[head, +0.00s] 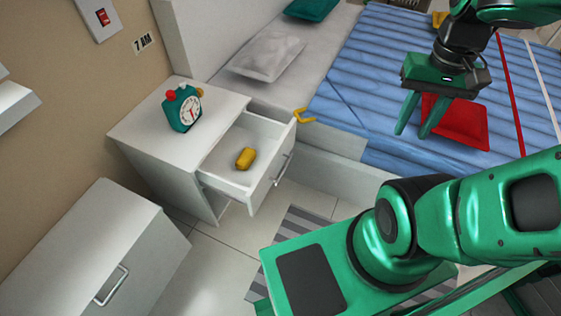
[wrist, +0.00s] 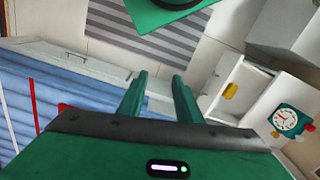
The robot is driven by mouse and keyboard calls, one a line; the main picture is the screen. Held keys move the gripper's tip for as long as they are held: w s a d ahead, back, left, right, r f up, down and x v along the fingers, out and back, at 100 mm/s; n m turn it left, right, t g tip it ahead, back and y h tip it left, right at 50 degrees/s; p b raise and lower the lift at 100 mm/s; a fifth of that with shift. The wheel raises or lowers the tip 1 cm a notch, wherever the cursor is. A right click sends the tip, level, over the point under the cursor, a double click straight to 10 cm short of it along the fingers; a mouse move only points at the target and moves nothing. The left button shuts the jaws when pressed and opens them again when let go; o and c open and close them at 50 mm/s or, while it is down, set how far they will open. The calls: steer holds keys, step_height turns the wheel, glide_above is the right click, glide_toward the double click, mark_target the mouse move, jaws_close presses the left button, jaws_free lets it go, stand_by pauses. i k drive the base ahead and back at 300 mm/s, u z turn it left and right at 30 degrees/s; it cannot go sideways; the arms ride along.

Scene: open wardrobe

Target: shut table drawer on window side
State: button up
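A white bedside table (head: 135,138) stands between the wall and the bed. Its drawer (head: 268,199) is pulled out, with a metal handle (head: 283,168) on the front. A yellow object (head: 245,158) lies inside the drawer. A green and red alarm clock (head: 183,108) stands on the table top. The open drawer also shows at the right of the wrist view (wrist: 234,101). My gripper (head: 415,118) is up over the bed at the right, well apart from the drawer. Its two fingers are spread with nothing between them, and they also show in the wrist view (wrist: 158,88).
A bed with a blue striped cover (head: 385,75) fills the back right. A second white cabinet (head: 105,235) with a handle stands at the lower left. A grey striped rug (head: 300,225) lies on the tiled floor before the drawer. A red cushion (head: 458,125) is on the bed.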

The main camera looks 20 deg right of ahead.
mark_target(272, 141)
steer(key=i, duration=0.5)
steer(key=z, duration=0.65)
steer(key=k, duration=1.65)
steer(key=u, duration=0.45)
steer(key=i, duration=1)
steer(key=z, duration=0.05)
